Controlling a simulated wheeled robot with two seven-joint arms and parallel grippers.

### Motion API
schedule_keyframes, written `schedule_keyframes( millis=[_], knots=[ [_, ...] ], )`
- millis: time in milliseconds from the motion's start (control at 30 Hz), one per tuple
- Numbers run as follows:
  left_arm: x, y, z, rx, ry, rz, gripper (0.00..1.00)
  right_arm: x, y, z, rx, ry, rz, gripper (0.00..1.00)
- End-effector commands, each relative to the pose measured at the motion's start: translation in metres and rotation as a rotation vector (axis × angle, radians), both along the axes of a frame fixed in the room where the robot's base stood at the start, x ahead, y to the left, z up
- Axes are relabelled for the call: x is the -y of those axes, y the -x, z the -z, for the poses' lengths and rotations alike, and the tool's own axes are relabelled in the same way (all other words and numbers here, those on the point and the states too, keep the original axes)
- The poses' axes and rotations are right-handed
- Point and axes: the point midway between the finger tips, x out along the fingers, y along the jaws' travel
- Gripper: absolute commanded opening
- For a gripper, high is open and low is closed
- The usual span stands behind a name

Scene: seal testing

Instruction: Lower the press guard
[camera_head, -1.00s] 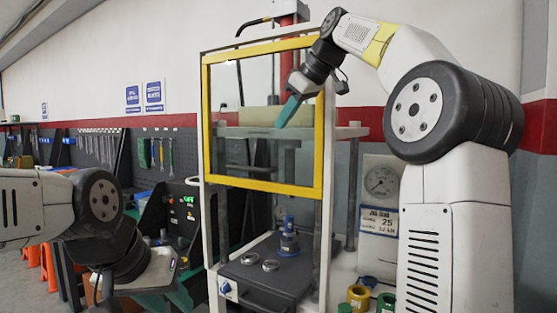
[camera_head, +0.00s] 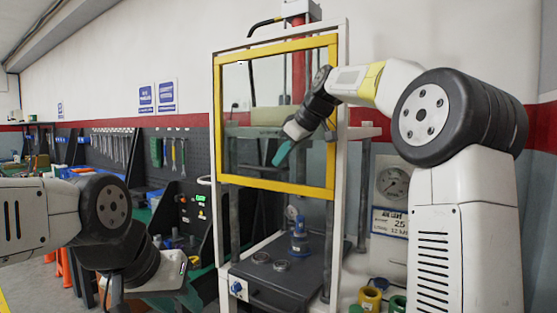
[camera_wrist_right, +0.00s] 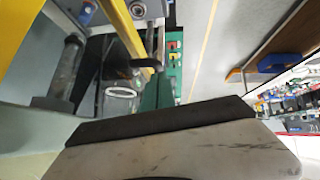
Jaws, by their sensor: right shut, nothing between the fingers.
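The press guard is a clear panel in a yellow frame (camera_head: 275,187). It covers the upper half of the white press frame (camera_head: 343,120), with its lower bar above the press bed (camera_head: 270,268). My right gripper (camera_head: 283,152) is shut and empty, its teal fingertips pointing down and left in front of the panel, above the lower bar. I cannot tell whether it touches the guard. In the right wrist view a yellow bar (camera_wrist_right: 126,32) runs at the upper left. My left gripper (camera_head: 180,270) is low at the left; its fingers are not clear.
A gauge (camera_head: 393,183) and yellow (camera_head: 370,299) and green cups are at the right. A control box (camera_head: 194,212) and pegboard tools stand behind on the left.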

Motion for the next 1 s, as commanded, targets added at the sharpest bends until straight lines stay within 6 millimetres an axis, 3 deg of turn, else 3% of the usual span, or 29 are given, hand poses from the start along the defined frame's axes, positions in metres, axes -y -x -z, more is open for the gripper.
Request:
schedule_keyframes(
  millis=[467, 633, 767, 1000],
  knots=[
    [0.0, 0.0, 0.0, 0.0, 0.0, 0.0, 0.36, 0.002, -0.001, 0.006, 0.0, 0.0, 0.001, 0.0],
    [0.0, 0.0, 0.0, 0.0, 0.0, 0.0, 0.36, 0.002, 0.0, 0.018, -0.003, 0.001, 0.002, 0.0],
    [0.0, 0.0, 0.0, 0.0, 0.0, 0.0, 0.36, 0.002, 0.0, 0.042, -0.007, 0.001, 0.003, 0.0],
    [0.0, 0.0, 0.0, 0.0, 0.0, 0.0, 0.36, 0.002, 0.001, 0.116, -0.011, 0.001, 0.002, 0.0]
  ],
)
